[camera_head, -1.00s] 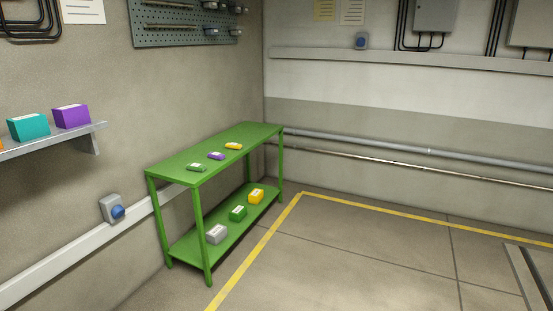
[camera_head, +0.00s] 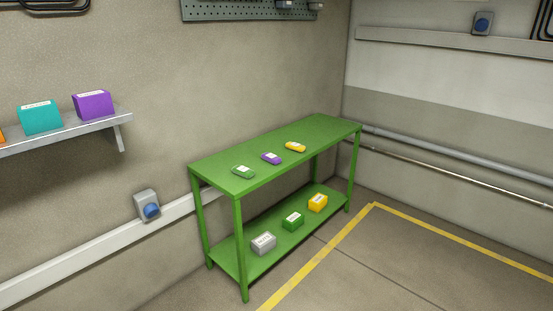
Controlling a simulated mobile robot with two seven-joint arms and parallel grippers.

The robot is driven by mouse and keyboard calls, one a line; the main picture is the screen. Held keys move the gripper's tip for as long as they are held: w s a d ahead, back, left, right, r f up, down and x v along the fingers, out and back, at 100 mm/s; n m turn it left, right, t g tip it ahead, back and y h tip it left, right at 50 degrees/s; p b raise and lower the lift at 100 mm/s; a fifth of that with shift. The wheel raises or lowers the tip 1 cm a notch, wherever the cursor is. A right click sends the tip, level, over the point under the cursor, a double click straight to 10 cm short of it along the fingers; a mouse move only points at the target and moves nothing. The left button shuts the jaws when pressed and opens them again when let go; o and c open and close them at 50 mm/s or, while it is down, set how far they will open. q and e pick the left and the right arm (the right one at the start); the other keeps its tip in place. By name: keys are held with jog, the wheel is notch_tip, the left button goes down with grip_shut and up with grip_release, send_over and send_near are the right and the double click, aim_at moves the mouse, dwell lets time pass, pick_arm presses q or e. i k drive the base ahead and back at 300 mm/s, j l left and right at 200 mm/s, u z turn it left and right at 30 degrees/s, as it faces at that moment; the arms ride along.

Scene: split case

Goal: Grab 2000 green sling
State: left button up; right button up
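A green table (camera_head: 275,149) with a lower shelf stands against the wall. On its top lie a flat green item (camera_head: 243,171), a purple one (camera_head: 271,158) and a yellow one (camera_head: 295,147), each with a white label. The flat green item is at the near left end of the top. On the lower shelf sit a grey box (camera_head: 263,243), a green box (camera_head: 293,221) and a yellow box (camera_head: 317,203). The labels are too small to read, so I cannot tell which item is the 2000 green sling. Neither gripper shows.
A wall shelf (camera_head: 75,134) at left holds a teal box (camera_head: 40,118) and a purple box (camera_head: 93,105). A blue-knobbed wall box (camera_head: 148,206) sits left of the table. Pipes (camera_head: 460,165) run along the right wall. The floor inside the yellow line (camera_head: 322,255) is clear.

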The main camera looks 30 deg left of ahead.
aim_at(243, 171)
jog(key=i+u, duration=0.2)
jog(key=i, duration=0.2)
jog(key=i+l+u, duration=0.15)
jog(key=i, duration=0.25)
jog(key=i+l+u, duration=0.2)
jog(key=i, duration=0.2)
jog(key=i+l+u, duration=0.15)
jog(key=i+u, duration=0.15)
jog(key=u, duration=0.2)
jog(key=i+l+u, duration=0.2)
jog(key=u, duration=0.3)
jog(key=i+l+u, duration=0.2)
jog(key=l+u, duration=0.25)
jog(key=i+l+u, duration=0.15)
jog(key=l+u, duration=0.15)
jog(key=u, duration=0.2)
